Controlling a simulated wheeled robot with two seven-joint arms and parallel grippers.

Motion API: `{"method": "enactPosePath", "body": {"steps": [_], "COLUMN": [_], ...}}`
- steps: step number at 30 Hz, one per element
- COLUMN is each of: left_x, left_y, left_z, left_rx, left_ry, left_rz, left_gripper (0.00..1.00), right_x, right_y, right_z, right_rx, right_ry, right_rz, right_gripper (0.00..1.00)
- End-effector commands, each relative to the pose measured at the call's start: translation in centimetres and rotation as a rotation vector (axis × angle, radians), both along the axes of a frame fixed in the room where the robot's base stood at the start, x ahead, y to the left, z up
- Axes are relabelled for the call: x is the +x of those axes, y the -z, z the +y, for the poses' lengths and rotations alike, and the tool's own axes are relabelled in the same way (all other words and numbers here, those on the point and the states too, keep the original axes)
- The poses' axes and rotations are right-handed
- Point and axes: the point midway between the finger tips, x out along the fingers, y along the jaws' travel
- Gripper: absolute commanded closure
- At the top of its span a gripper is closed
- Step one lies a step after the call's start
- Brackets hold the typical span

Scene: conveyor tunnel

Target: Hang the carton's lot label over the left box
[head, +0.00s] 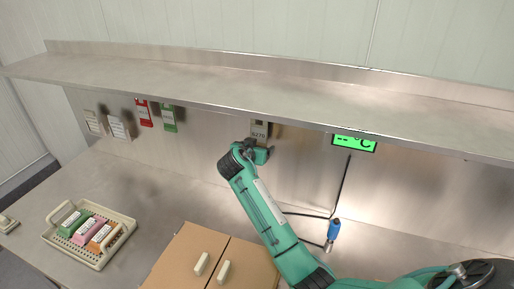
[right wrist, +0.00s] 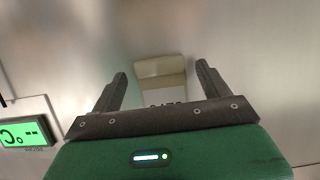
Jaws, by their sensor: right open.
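A grey tag (head: 259,129) with dark print hangs on the steel back panel under the shelf. In the right wrist view the tag (right wrist: 165,84) has a pale beige top and sits between the fingers. My right gripper (head: 257,149) is open at the tag, its fingers (right wrist: 161,72) apart on either side; whether they touch it I cannot tell. The gripper hides the tag's lower part. Two brown boxes stand side by side at the bottom, the left box (head: 177,257) and the right one (head: 252,268), each with a pale grip on top. My left gripper is out of view.
A beige tray (head: 96,262) holds green, pink and orange packs at left. Red (head: 143,112) and green (head: 168,117) tags and white cards (head: 118,127) hang further left. The shelf (head: 240,80) overhangs. A green display (head: 354,143) and blue-handled probe (head: 333,232) are at right.

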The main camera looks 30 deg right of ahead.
Motion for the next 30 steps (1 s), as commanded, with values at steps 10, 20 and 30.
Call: {"method": "enactPosePath", "body": {"steps": [10,20,30], "left_x": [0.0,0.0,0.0], "left_y": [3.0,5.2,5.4], "left_z": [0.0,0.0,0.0], "left_rx": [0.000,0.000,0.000], "left_ry": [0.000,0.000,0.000], "left_rz": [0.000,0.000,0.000], "left_gripper": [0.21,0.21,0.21], "right_x": [-3.6,-7.5,-8.5], "right_y": [-1.4,-4.0,-4.8], "right_z": [4.1,8.6,9.6], "right_rx": [0.006,0.002,0.000], "right_ry": [-0.003,-0.001,0.000], "right_rz": [-0.004,-0.001,0.000], "right_gripper": [0.21,0.21,0.21]}}
